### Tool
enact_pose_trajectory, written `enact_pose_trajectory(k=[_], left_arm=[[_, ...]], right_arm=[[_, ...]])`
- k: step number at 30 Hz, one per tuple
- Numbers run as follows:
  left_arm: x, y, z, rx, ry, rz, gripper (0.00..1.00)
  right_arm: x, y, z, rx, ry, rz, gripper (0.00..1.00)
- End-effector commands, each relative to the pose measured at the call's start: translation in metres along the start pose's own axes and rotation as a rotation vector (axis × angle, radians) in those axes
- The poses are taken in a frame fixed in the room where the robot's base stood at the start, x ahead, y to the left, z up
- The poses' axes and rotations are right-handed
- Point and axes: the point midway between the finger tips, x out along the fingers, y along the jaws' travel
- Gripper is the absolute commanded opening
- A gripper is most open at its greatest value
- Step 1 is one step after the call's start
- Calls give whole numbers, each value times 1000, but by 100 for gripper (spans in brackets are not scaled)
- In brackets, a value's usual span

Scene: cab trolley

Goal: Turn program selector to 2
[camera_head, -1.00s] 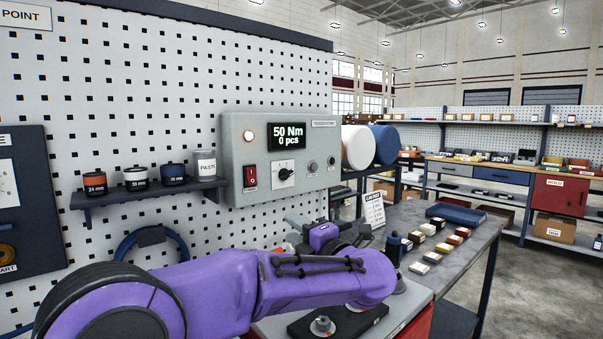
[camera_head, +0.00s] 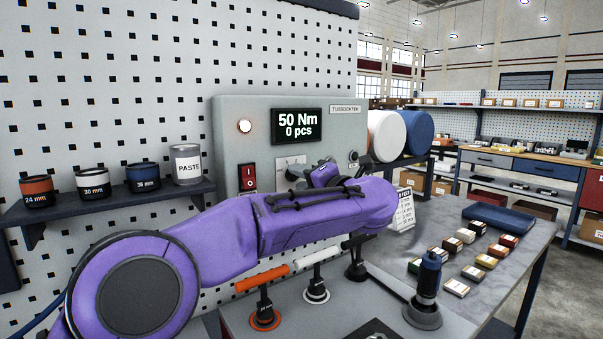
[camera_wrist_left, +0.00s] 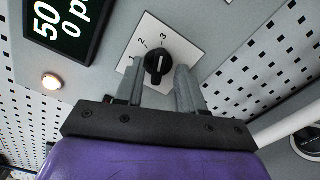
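The program selector is a black knob (camera_wrist_left: 157,66) on a white plate (camera_wrist_left: 178,38) with the marks 2 and 3 visible. Its pale pointer line points roughly up in the left wrist view, closer to 3 than to 2. My left gripper (camera_wrist_left: 160,84) has one finger on each side of the knob, with slim gaps, and looks open around it. In the head view the left gripper (camera_head: 322,176) is in front of the grey control box (camera_head: 352,140), whose dial plate (camera_head: 290,162) is partly covered by my purple arm. My right gripper is out of view.
The box has a display (camera_head: 297,125) reading 50 Nm, 0 pcs, a lit lamp (camera_head: 244,126) and a red switch (camera_head: 248,178). A shelf (camera_head: 110,208) with sockets and a paste jar (camera_head: 187,164) is left. Upright tools stand on the bench below my arm.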

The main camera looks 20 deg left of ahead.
Motion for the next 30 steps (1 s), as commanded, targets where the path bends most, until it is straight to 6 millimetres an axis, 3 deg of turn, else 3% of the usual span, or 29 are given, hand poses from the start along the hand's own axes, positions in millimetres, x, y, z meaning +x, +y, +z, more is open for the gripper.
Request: enact_pose_trajectory(k=[4, 11, 12, 15, 30], left_arm=[[12, 0, 1, 0, -2, -1, 38], [13, -1, 1, 0, -3, -1, 38], [13, -1, 1, 0, -3, -1, 32], [13, -1, 1, 0, -3, -1, 0], [12, -4, 1, -86, -4, -2, 0]], right_arm=[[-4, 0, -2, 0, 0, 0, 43], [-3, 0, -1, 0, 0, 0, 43], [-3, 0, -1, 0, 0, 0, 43], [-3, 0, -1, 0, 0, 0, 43], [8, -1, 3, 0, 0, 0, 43]])
